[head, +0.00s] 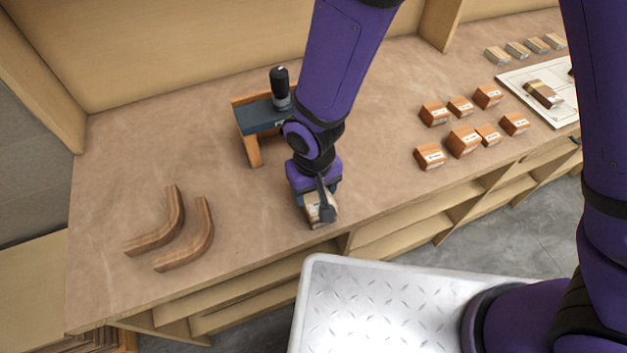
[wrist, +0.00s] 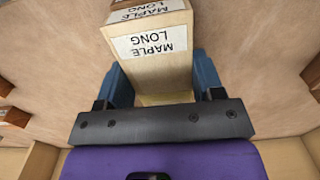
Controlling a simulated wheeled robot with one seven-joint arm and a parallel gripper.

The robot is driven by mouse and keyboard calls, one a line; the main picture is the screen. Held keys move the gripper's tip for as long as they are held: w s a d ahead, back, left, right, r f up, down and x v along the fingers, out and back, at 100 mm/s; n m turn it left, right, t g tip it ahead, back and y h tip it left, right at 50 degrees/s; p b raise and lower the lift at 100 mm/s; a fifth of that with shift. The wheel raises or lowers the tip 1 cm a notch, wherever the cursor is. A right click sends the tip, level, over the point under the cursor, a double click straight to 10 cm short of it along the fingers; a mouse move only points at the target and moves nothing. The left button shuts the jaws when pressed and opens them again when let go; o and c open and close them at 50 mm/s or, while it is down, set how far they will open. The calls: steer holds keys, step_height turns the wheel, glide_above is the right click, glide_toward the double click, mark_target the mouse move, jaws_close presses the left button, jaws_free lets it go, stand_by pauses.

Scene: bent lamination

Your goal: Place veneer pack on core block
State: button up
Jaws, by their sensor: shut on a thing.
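My gripper (head: 319,196) points down near the table's front edge, its fingers on either side of a pale wooden veneer pack. In the wrist view the pack (wrist: 160,72) sits between the blue fingers (wrist: 162,85) and has a white "MAPLE LONG" label. In the head view the gripper partly hides the pale wood (head: 321,214).
Several labelled brown blocks (head: 463,141) stand to the right. A white board (head: 561,112) at far right bears a striped block (head: 543,94); pale pieces (head: 517,49) lie behind. A dark-topped stand (head: 262,117) is behind my gripper. Two bent wood strips (head: 187,238) lie left.

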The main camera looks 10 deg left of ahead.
steer(key=shift+f, duration=0.2)
steer(key=o, duration=1)
steer(key=shift+c, duration=0.2)
step_height(320, 180, up, 12)
steer(key=shift+s+r, duration=0.1)
